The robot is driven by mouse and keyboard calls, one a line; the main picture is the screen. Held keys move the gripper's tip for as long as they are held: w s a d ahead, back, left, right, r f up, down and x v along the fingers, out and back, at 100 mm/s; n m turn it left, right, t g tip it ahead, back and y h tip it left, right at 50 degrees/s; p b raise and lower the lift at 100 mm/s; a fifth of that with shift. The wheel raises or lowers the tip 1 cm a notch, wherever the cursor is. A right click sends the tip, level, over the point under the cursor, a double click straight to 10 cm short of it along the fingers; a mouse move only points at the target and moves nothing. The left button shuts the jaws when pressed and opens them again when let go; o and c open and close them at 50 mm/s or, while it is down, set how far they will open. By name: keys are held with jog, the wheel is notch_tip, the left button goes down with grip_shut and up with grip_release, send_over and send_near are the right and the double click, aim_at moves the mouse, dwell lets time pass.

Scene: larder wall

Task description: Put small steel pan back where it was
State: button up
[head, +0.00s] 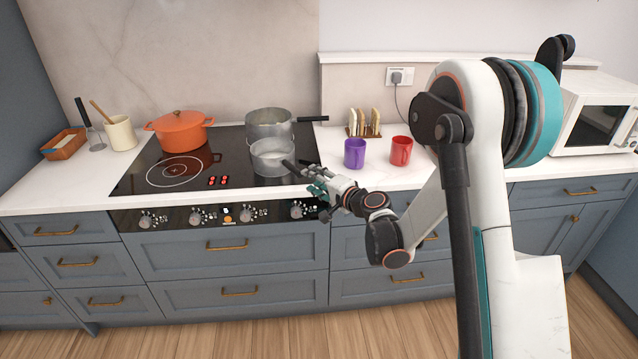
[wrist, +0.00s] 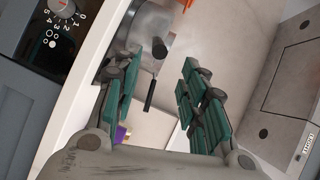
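The small steel pan (head: 270,158) stands upright on the front right of the black hob, with its short dark handle pointing right and forward. In the wrist view the pan (wrist: 142,28) is at the top, its dark handle end between and beyond my fingers. My gripper (head: 314,180) is just off the handle's end. In the wrist view my gripper (wrist: 163,80) is open, its green-padded fingers wide apart with nothing between them. I cannot tell whether a finger touches the handle.
A larger steel pot (head: 268,121) stands close behind the small pan, its long black handle pointing right. An orange casserole (head: 180,134) is on the hob's back left.

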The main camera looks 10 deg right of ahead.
jog(key=s+r+n+g+h, duration=0.1)
jog(key=s+r+n+g, duration=0.15)
jog(key=s+r, duration=0.45)
jog(key=s+r+n+g+h, duration=0.1)
jog(key=s+r+n, duration=0.25)
jog(key=s, duration=0.65)
jog(key=s+d+n+g+h, duration=0.1)
jog(key=s+d+n+h, duration=0.1)
jog(key=s, duration=1)
jog(key=s+d+n+g+h, duration=0.2)
jog(key=s+d, duration=0.5)
jog(key=s, duration=0.5)
jog(key=shift+s+f+h, duration=0.25)
jog(key=shift+f+h, duration=0.1)
jog(key=shift+h, duration=0.55)
jog(key=shift+d, duration=0.1)
